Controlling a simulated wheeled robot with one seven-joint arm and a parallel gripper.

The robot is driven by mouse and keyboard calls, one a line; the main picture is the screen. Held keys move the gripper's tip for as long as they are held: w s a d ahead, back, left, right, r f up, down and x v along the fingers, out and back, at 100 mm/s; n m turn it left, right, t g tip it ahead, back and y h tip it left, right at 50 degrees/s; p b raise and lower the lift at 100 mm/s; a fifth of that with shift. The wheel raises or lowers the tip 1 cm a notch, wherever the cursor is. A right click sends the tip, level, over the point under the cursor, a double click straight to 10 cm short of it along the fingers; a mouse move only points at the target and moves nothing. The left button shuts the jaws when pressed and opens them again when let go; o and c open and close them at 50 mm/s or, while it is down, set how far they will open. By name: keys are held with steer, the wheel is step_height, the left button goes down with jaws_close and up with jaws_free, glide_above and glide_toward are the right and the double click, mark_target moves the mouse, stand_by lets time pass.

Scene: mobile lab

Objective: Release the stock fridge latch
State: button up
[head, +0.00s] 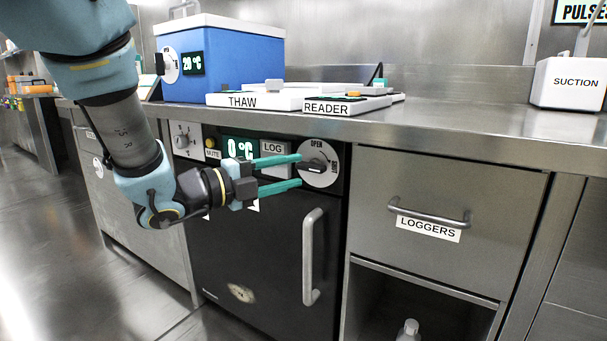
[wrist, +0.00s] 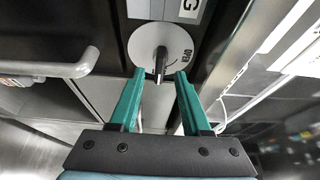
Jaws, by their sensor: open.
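The stock fridge (head: 265,240) has a dark front under the counter, with a green 0 °C display (head: 240,148). Its latch is a white round dial (head: 328,178) with a dark knob (head: 316,166), marked OPEN at the top and with another word at the right. My gripper (head: 299,171) is open in front of the dial, its green fingers level and pointing at it. In the wrist view, the knob (wrist: 161,62) shows between the fingertips (wrist: 160,74), with a gap on each side. How deep the tips reach around it I cannot tell.
The fridge's vertical handle (head: 312,257) stands out below the dial. The LOG panel (head: 275,158) is just left of the dial. The LOGGERS drawer (head: 440,190) with its bar handle is to the right. The counter edge (head: 420,128) overhangs above.

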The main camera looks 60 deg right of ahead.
mark_target(305, 168)
steer(key=shift+x, duration=1.7)
steer(key=shift+w, duration=0.1)
jaws_close()
